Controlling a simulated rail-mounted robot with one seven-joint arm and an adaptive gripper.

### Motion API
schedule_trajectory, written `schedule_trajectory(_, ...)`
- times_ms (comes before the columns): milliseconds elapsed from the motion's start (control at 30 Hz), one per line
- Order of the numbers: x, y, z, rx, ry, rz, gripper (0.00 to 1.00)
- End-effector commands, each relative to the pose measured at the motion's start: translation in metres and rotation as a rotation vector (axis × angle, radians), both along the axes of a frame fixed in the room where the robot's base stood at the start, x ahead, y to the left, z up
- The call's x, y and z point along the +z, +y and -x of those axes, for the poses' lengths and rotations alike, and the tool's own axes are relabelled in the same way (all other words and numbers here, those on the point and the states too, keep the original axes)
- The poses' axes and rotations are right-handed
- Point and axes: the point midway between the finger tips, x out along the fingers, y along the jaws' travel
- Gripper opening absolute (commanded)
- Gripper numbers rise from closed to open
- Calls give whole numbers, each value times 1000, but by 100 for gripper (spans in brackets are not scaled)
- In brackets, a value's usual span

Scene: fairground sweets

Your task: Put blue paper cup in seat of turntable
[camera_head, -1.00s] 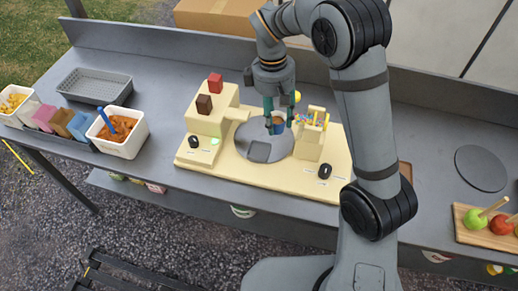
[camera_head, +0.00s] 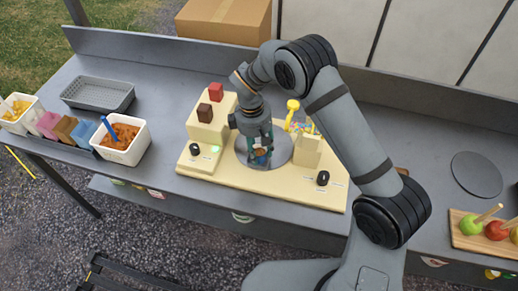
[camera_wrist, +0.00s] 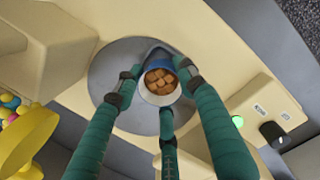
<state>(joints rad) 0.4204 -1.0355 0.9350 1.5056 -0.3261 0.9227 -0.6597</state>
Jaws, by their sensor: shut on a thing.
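The blue paper cup (camera_wrist: 159,68) holds several brown cubes and sits between the fingers of my gripper (camera_wrist: 157,92) in the wrist view. My gripper (camera_head: 261,157) is shut on it, over the front part of the grey turntable (camera_head: 284,147) in the head view. The turntable disc also shows around the cup in the wrist view (camera_wrist: 105,75). The fingers largely hide the cup in the head view. The seat is covered by gripper and cup, and I cannot tell whether the cup's base touches it.
The cream machine base (camera_head: 280,191) carries a stepped block (camera_head: 213,129) with brown and red cubes on the left. A cream block (camera_head: 308,151) with coloured balls and a yellow scoop (camera_head: 293,105) stand close on the right. A white tub (camera_head: 124,152) stands farther left.

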Motion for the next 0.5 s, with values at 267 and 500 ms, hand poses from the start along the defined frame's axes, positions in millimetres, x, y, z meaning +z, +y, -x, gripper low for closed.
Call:
schedule_trajectory(267, -3, 0, 0, 1, -1, 0, 13)
schedule_trajectory(500, -3, 0, 0, 1, -1, 0, 48)
